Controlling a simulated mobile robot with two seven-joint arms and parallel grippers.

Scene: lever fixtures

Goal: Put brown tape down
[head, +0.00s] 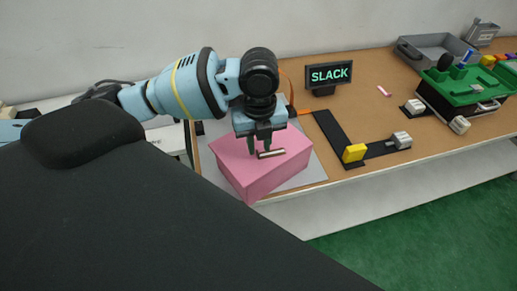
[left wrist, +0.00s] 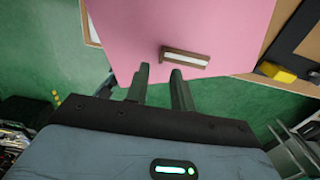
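A small brown-edged bar with a pale face, which may be the brown tape (head: 271,154), shows at the pink box (head: 260,178). In the left wrist view the bar (left wrist: 186,57) lies against the pink surface (left wrist: 190,22), just beyond the fingertips and mostly to the right. My left gripper (head: 259,148) points down over the box in the head view. Its two fingers (left wrist: 159,70) stand apart with no object clearly between them. Whether the right fingertip touches the bar is unclear. My right gripper is not in view.
A sign reading SLACK (head: 330,74) stands behind the box. A black strip with a yellow block (head: 354,153) and a grey block (head: 402,140) lies to its right. A green-topped fixture (head: 470,90) and grey tray (head: 435,47) are farther right. The wooden tabletop (head: 365,100) has bare room between.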

